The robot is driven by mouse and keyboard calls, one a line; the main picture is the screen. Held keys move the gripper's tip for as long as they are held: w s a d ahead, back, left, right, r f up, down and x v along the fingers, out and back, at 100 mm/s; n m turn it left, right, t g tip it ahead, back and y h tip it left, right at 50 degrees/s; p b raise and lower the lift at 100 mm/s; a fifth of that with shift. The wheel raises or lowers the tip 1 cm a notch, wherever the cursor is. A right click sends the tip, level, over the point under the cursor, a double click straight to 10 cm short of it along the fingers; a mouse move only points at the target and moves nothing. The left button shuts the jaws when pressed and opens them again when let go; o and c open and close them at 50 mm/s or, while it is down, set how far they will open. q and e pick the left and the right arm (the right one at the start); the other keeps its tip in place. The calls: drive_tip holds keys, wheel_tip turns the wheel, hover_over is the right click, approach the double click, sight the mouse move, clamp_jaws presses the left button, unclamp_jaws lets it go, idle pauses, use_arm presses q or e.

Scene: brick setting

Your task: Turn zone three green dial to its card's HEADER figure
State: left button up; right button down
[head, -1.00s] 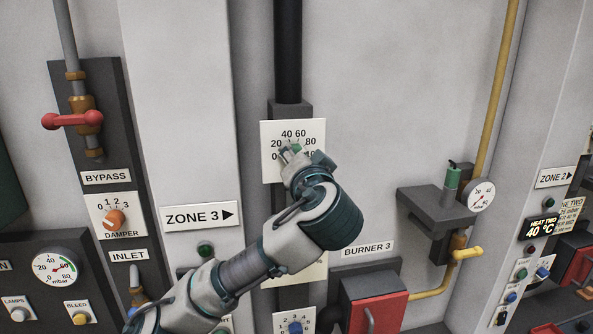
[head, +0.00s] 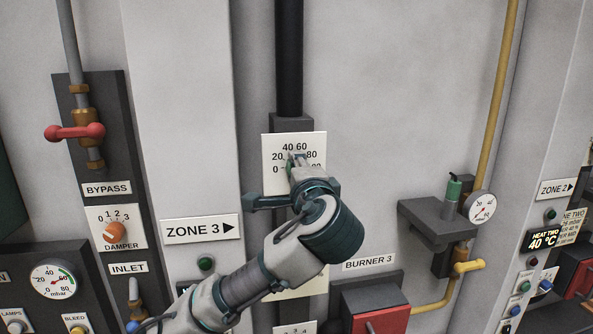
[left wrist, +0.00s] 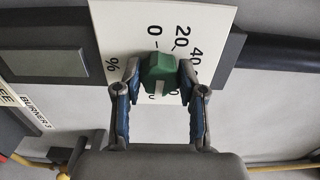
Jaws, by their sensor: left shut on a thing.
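The green dial (left wrist: 160,72) sits on a white plate (head: 318,147) marked 0, 20, 40, 60, 80 and %. My left gripper (left wrist: 157,80) is shut on the dial, one finger on each side. In the head view this gripper (head: 296,163) covers most of the dial and the right end of the scale. A white mark shows on the dial's lower side in the left wrist view; I cannot tell which figure it points to. A cream card (head: 312,284) below the plate is mostly behind my left arm, and its text is hidden. My right gripper is out of view.
The ZONE 3 sign (head: 202,229) is left of my arm. The BURNER 3 label (head: 369,262) and a red box (head: 381,322) lie to the lower right. A shelf bracket with a gauge (head: 482,207) sticks out further right. The wall right of the plate is bare.

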use_arm(q)
drive_tip(key=shift+w+d+f+m, duration=0.15)
drive_tip(key=shift+f+m, duration=0.25)
drive_tip(key=shift+m, duration=0.3)
drive_tip(key=o, duration=1.1)
drive_tip(key=shift+o, duration=0.2)
drive_tip(key=shift+r, duration=0.15)
drive_tip(key=shift+d, duration=0.1)
drive_tip(key=s+d, duration=0.1)
drive_tip(key=s, duration=0.6)
drive_tip(key=shift+s+d, duration=0.15)
drive_tip(key=shift+d, duration=0.15)
